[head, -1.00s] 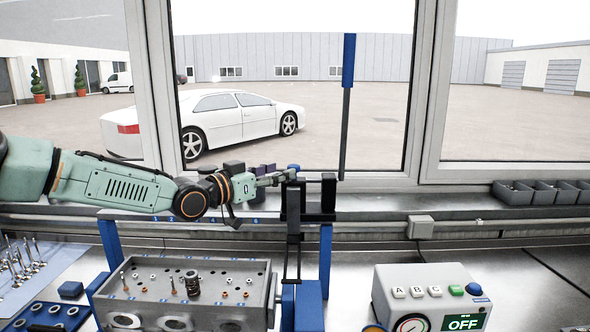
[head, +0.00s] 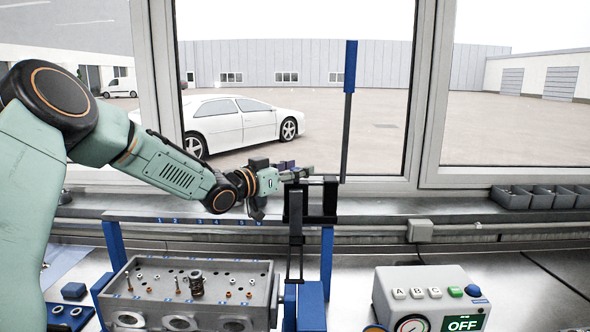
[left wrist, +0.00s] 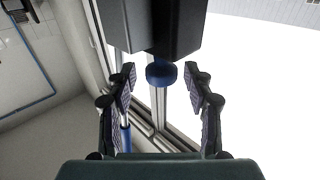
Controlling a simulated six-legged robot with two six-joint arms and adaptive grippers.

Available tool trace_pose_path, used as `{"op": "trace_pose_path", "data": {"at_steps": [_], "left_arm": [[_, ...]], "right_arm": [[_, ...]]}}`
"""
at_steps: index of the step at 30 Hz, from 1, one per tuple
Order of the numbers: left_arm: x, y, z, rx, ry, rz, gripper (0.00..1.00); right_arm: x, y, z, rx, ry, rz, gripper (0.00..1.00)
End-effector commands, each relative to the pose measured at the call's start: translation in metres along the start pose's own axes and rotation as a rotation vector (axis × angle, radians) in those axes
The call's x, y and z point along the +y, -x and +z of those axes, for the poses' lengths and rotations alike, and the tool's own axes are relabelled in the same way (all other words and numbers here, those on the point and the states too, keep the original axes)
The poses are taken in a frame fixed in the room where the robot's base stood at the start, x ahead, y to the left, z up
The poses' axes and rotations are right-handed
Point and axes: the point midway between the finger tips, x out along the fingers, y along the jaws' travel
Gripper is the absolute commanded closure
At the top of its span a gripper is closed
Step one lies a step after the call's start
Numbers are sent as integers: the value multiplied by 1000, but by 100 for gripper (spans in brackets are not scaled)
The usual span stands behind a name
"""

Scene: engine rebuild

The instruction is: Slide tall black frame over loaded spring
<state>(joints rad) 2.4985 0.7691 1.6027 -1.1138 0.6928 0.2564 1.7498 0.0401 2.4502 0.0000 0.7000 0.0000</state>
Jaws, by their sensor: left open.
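The tall black frame (head: 296,238) stands upright behind the right end of the grey engine head (head: 190,290), beside a lever with a blue handle (head: 349,68). My left gripper (head: 302,173) is at the frame's top. In the left wrist view, my open left gripper (left wrist: 160,84) has a round blue knob (left wrist: 161,75) between its two fingers, with visible gaps on both sides. A dark block (left wrist: 160,28) is above the knob. A dark spring (head: 196,285) stands upright on the engine head, left of the frame. My right gripper is not in view.
Blue posts (head: 327,262) and a rail with numbered marks (head: 190,219) stand around the engine head. Small valves and rings sit in its holes. A control box (head: 430,297) reading OFF stands at right. Grey bins (head: 540,197) line the sill. The bench between is clear.

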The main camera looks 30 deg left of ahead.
Motion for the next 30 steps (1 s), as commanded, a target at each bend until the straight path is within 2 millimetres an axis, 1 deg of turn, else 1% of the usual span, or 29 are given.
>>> {"op": "trace_pose_path", "data": {"at_steps": [2, 20, 30], "left_arm": [[0, 0, 0, 0, 0, 0, 48], [0, 0, 0, 1, -1, 0, 99], [0, 0, -1, 2, -1, 0, 100]], "right_arm": [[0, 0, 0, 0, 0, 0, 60], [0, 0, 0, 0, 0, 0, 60], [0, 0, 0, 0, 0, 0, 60]]}}
